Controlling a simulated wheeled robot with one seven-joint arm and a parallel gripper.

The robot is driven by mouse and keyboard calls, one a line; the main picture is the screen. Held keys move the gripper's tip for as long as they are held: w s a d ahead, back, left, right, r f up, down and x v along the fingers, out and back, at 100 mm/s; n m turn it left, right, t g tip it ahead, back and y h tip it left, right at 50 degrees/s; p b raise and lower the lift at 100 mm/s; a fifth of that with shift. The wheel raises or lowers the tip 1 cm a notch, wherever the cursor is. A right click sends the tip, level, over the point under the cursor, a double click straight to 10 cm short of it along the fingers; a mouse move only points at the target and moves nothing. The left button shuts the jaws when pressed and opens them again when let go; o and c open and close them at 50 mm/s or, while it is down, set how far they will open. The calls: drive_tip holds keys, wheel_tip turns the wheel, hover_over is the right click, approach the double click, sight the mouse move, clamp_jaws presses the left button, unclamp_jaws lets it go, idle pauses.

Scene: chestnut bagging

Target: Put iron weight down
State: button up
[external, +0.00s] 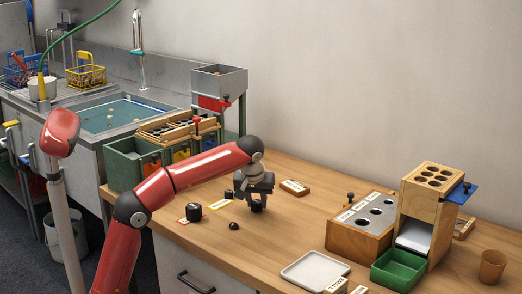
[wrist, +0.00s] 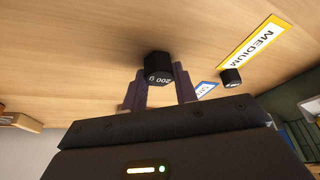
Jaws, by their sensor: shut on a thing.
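My gripper (external: 258,204) is low over the middle of the wooden table. I cannot tell whether the weight touches the table. A yellow-edged card reading MEDIUM (wrist: 262,45) lies to the right in the wrist view, with a smaller black weight (wrist: 231,76) at its near end. A blue-edged card (wrist: 206,88) is partly hidden behind the right finger. In the external view a black weight (external: 193,211) stands on a card left of my gripper.
A small dark round object (external: 234,226) lies near my gripper. A labelled wooden block (external: 294,187) lies behind it. To the right are a box with round holes (external: 342,238), a green bin (external: 397,270) and a white tray (external: 314,270). The table between is clear.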

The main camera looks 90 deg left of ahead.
drive_tip(key=o, duration=1.1)
drive_tip(key=shift+f, duration=0.1)
drive_tip(key=p+v, duration=0.4)
drive_tip(key=v, duration=0.8)
